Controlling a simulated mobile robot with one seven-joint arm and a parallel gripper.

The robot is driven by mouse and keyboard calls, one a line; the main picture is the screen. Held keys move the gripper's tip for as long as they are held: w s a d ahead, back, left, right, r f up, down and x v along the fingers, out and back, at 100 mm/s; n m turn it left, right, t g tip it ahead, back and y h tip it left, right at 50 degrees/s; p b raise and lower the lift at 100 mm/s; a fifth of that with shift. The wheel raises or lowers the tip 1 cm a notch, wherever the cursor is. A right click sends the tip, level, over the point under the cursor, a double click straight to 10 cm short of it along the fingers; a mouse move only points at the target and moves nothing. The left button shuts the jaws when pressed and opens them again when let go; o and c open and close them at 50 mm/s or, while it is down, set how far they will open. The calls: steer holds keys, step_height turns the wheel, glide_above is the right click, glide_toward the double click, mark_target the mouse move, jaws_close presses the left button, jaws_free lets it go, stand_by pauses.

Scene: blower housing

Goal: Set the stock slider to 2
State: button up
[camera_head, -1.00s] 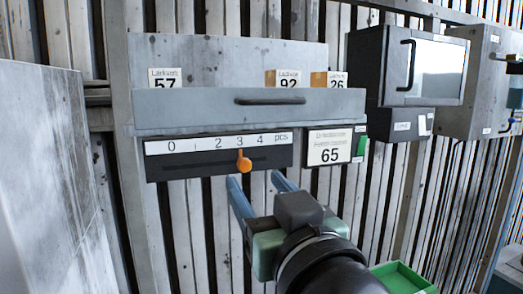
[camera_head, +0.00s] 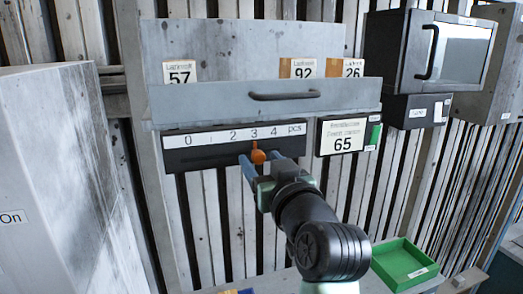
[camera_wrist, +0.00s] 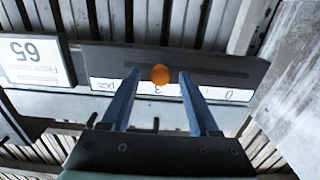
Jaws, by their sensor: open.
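The stock slider (camera_head: 205,158) is a black panel with a white scale marked 0 to 4 and "pcs". Its orange knob (camera_head: 258,155) stands under the 3. My gripper (camera_head: 260,164) is open, with its two blue fingers to the left and right of the knob. In the wrist view the knob (camera_wrist: 160,74) shows between the fingertips (camera_wrist: 159,80), with a gap on each side. The scale appears upside down there, and my fingers hide part of it. Whether the tips reach as deep as the knob is hard to tell.
A grey drawer (camera_head: 210,103) with a dark handle sits just above the slider. A "65" sign (camera_head: 342,137) with a green tab is right of it. A green tray (camera_head: 404,264) lies lower right. A grey cabinet (camera_head: 60,170) stands at the left.

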steer(key=shift+w+a, duration=0.15)
steer(key=shift+w, duration=0.2)
steer(key=shift+c, duration=0.3)
jaws_close()
stand_by(1.0)
